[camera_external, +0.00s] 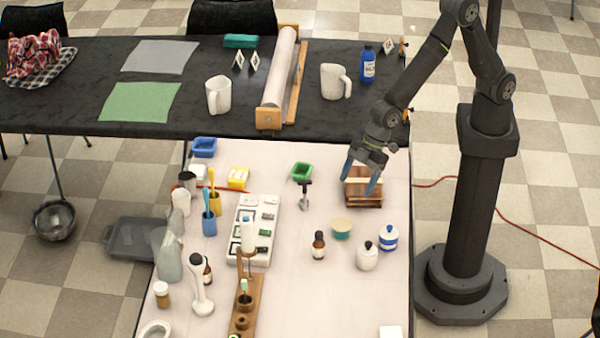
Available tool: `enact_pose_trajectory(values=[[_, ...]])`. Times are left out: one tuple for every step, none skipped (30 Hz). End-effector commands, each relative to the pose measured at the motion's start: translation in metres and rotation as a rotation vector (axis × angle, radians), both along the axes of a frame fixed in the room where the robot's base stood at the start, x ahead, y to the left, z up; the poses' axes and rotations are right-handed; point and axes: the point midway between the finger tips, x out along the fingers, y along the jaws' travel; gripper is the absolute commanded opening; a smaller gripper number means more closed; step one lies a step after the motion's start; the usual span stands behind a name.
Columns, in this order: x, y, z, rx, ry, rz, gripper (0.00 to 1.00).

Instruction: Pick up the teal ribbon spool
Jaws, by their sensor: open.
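A small round piece with a cream top and a teal side (341,232) stands on the pale table, right of centre; it looks like the teal ribbon spool, though it is too small to be sure. My gripper (358,185) points down with its blue fingers apart. It is over the wooden crate (363,203), behind and a little to the right of the teal piece, and apart from it. Nothing shows held between the fingers. The fingers and my wrist hide part of the crate, and its inside is hard to make out.
A brown dropper bottle (318,246) stands in front left of the teal piece. A white jar (367,256) and a blue-and-white jar (389,238) stand to its front right. The table's front right is mostly clear.

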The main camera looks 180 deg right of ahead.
Motion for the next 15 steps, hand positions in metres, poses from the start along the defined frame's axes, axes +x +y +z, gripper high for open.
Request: enact_pose_trajectory(values=[[0.005, -0.003, 0.010, 0.022, 0.012, 0.012, 0.74], [0.007, -0.003, 0.015, 0.037, 0.020, 0.020, 0.74], [0.009, -0.003, 0.020, 0.054, 0.031, 0.030, 0.74], [0.010, -0.002, 0.024, 0.067, 0.038, 0.035, 0.74], [0.011, -0.002, 0.027, 0.076, 0.043, 0.040, 0.74], [0.012, -0.002, 0.030, 0.086, 0.049, 0.047, 0.74], [0.012, -0.001, 0.032, 0.092, 0.053, 0.050, 0.74], [0.013, -0.001, 0.033, 0.097, 0.055, 0.052, 0.74], [0.013, -0.001, 0.033, 0.102, 0.058, 0.056, 0.74], [0.014, -0.002, 0.031, 0.104, 0.059, 0.057, 0.74], [0.015, -0.002, 0.029, 0.106, 0.060, 0.057, 0.74], [0.016, -0.003, 0.024, 0.107, 0.062, 0.058, 0.74], [0.017, -0.003, 0.020, 0.108, 0.062, 0.058, 0.74], [0.019, -0.004, 0.015, 0.109, 0.063, 0.058, 0.74], [0.021, -0.006, 0.008, 0.107, 0.063, 0.058, 0.74]])
